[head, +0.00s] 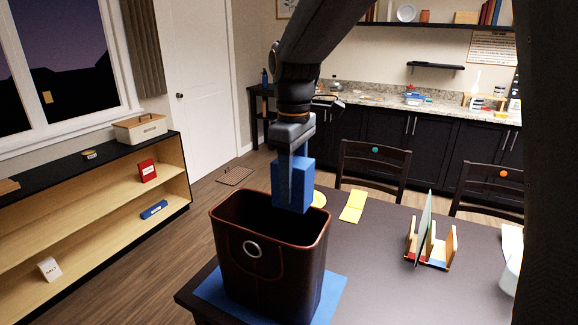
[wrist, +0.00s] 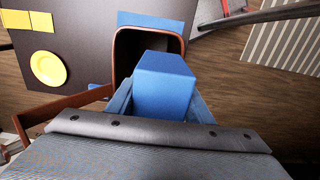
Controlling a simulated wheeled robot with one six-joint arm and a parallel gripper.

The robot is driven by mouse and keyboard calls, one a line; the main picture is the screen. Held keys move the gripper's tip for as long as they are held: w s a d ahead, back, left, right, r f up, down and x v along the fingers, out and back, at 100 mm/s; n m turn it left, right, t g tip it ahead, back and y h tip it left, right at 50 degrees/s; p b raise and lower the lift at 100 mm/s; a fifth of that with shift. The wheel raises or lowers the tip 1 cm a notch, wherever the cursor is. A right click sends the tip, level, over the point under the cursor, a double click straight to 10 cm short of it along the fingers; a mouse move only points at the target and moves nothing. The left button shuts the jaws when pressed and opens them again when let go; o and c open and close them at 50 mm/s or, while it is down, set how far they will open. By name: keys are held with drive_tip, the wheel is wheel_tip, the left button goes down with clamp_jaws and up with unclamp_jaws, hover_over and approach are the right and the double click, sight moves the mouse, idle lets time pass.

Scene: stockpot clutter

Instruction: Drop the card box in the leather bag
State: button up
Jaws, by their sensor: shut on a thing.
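A blue card box (head: 294,188) is held upright in my gripper (head: 290,176), whose jaws are shut on it. The open dark brown leather bag (head: 262,265), with tan edging and a round ring on its front, stands on the table. In the head view the box's lower end overlaps the bag's back right rim. In the wrist view the box (wrist: 163,85) covers the near part of the bag's mouth (wrist: 117,45), between my gripper's fingers (wrist: 160,105). The box's exact height over the rim is unclear. The bag's floor is mostly hidden.
A blue mat (head: 212,290) lies under the bag on the dark table (head: 370,270). Yellow napkins (head: 352,206) and a yellow plate (wrist: 48,68) lie nearby. A wooden rack (head: 435,245) stands to the right. Chairs (head: 374,170) line the table's far side.

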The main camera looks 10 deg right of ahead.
drive_tip(key=shift+w+f, duration=0.15)
drive_tip(key=shift+w, duration=0.25)
wheel_tip(320, 180, down, 6)
drive_tip(key=b, duration=0.5)
drive_tip(key=shift+b, duration=0.35)
drive_tip(key=shift+s+r, duration=0.1)
drive_tip(key=shift+r, duration=0.1)
drive_tip(key=o, duration=1.9)
drive_tip(key=shift+r, duration=0.1)
wheel_tip(320, 180, up, 6)
drive_tip(key=p, duration=0.5)
drive_tip(key=shift+p, duration=0.4)
